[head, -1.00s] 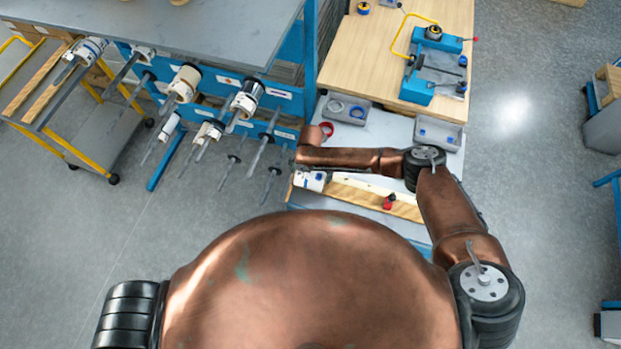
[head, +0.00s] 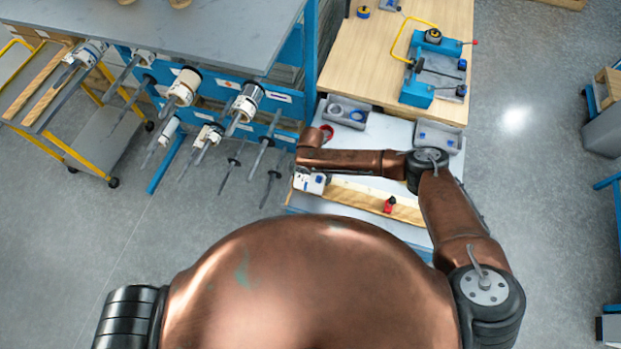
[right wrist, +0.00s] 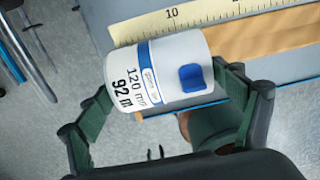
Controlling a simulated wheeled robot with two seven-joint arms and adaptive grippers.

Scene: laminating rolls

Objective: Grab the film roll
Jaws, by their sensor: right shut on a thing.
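The film roll (right wrist: 160,68) is a white cylinder with a blue band, a blue tab and black print reading 120 and 92. In the right wrist view it lies between the two dark green fingers of my right gripper (right wrist: 163,82), which is shut on it. In the head view the roll (head: 315,184) shows at the left end of the small worktable, below the end of my right forearm. The forearm hides most of the gripper there. My left gripper is out of view.
A wooden board with a ruler scale (head: 350,193) lies beside the roll, with a red clip (head: 390,204) on it. Grey trays (head: 438,136) stand behind. A blue rack with pegs and other rolls (head: 184,87) is at the left.

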